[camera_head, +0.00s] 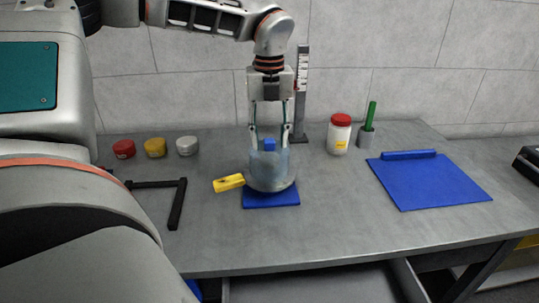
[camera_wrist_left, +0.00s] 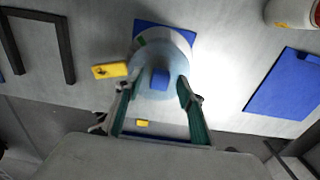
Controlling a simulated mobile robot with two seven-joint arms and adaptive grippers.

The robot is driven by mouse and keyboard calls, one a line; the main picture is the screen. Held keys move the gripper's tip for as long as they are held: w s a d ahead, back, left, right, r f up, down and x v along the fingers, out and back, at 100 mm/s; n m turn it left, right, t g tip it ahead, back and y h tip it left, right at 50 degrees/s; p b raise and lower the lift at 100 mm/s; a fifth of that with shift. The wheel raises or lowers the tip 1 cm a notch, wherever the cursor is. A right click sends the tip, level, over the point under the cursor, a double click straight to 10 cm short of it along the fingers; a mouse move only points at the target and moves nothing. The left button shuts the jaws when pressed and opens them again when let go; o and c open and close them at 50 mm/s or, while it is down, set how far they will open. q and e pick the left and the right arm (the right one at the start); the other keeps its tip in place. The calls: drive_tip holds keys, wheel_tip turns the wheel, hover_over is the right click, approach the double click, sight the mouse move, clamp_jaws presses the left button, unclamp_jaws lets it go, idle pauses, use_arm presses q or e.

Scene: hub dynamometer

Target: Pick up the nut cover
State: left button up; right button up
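A translucent grey-blue round cover (camera_head: 268,172), which looks like the nut cover, stands on a small blue mat (camera_head: 272,201) and has a blue block-shaped top (camera_head: 269,145). In the left wrist view, the cover (camera_wrist_left: 160,48) and its blue top (camera_wrist_left: 160,79) show ahead of the fingers. My left gripper (camera_head: 270,142) points straight down over it, fingers wide apart on either side of the blue top. The wrist view also shows the left gripper (camera_wrist_left: 156,88) open; I cannot tell whether a finger touches the cover. My right gripper is not in view.
A yellow block (camera_head: 228,183) lies beside the cover's left side. A measuring stand (camera_head: 301,90) rises behind the gripper. A blue tray (camera_head: 428,183), a black frame (camera_head: 176,203) and small caps (camera_head: 155,147) lie around.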

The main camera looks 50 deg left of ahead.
use_arm(q)
drive_tip(key=shift+r, duration=0.1)
drive_tip(key=shift+c, duration=0.4)
clamp_jaws()
